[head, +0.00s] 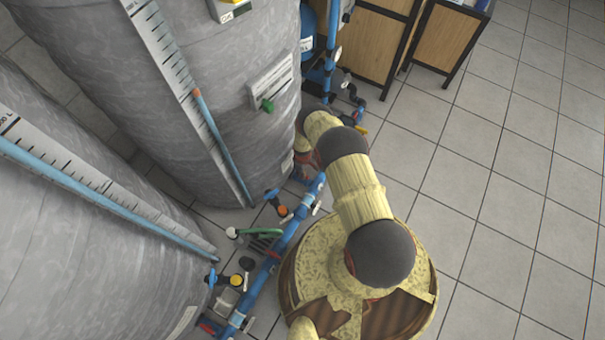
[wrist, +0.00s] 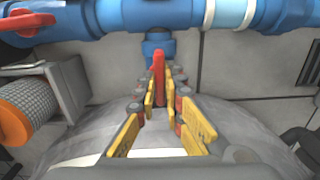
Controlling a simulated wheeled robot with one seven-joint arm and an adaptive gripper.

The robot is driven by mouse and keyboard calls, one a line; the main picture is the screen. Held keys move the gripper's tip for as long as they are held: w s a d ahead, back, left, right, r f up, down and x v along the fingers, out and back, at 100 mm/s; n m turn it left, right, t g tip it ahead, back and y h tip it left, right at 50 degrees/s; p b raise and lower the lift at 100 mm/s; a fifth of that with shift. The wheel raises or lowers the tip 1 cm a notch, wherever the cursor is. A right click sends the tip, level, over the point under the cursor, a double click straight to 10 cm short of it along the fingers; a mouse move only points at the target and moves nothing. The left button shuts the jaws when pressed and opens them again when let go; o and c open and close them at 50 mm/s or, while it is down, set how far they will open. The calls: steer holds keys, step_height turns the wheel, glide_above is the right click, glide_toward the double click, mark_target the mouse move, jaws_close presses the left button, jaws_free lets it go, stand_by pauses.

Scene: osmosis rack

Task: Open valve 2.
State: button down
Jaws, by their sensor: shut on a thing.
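A red valve handle (wrist: 158,65) stands upright in the wrist view, below a blue valve body (wrist: 158,42) on a blue pipe. My gripper (wrist: 161,88) has its yellow-padded fingers on both sides of this handle and is shut on it. No number is readable on this valve, so I cannot tell from a label which valve it is. In the head view my arm reaches down towards the blue pipework (head: 290,232), and my gripper is hidden there behind the arm.
Another red handle (wrist: 27,22) sits on the pipe at the upper left of the wrist view. An orange cylindrical part (wrist: 28,103) is at the left. Large grey tanks (head: 100,75) stand on the left in the head view. Tiled floor (head: 490,190) is clear on the right.

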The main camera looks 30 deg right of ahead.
stand_by(0.5)
steer(key=c, duration=1.9)
jaws_free()
step_height(320, 180, up, 12)
